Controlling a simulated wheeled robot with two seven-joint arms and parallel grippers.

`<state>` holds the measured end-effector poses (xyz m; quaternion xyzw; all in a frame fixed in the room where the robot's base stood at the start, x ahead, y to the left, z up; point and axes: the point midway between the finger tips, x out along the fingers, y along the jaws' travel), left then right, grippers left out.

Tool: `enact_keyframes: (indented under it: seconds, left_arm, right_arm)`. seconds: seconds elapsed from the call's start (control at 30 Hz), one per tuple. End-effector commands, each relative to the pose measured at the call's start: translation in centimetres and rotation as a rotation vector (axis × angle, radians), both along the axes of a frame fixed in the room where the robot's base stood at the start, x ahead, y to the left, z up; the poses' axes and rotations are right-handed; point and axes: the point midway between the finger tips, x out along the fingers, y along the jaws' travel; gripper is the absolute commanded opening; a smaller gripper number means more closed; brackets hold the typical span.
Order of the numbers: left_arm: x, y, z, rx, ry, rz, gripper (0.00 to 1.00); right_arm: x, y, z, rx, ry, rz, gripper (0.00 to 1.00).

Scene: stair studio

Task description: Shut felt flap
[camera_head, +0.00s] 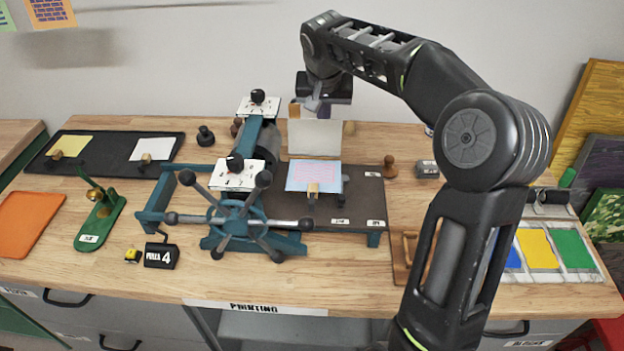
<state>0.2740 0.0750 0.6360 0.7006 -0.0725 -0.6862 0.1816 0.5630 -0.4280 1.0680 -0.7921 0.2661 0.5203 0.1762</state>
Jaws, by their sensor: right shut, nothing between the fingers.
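The felt flap appears to be the pale grey-beige panel (315,137) standing up at the back of the press bed (352,205). A pink and blue printed sheet (313,176) lies on the bed in front of it, with a small wooden block on its front edge. My right gripper (314,103) is shut and empty, just above the flap's top edge. I cannot tell whether it touches the flap. A small brown wooden piece (294,111) shows beside the fingers. My left gripper is not in view.
The teal press with its spoked wheel (238,223) and roller stands left of the bed. A wooden stamp (390,167) stands to the right. A dark tray (110,150) and a green bell stand (100,220) are at the left. Colour pads (536,248) lie at the right.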

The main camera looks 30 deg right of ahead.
Motion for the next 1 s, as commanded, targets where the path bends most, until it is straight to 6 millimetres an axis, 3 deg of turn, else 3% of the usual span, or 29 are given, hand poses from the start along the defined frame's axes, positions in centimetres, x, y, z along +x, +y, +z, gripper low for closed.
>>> enact_keyframes:
  seconds: [0.13,0.6,1.0]
  left_arm:
    - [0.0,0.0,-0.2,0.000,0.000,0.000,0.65]
    - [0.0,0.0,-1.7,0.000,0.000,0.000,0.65]
    - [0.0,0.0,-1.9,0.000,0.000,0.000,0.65]
  right_arm:
    - [-0.3,0.2,-0.8,0.006,0.015,0.000,0.00]
    - [-2.3,1.6,-0.5,0.006,0.016,-0.001,0.00]
    - [-2.4,1.7,-0.3,0.004,0.012,-0.001,0.00]
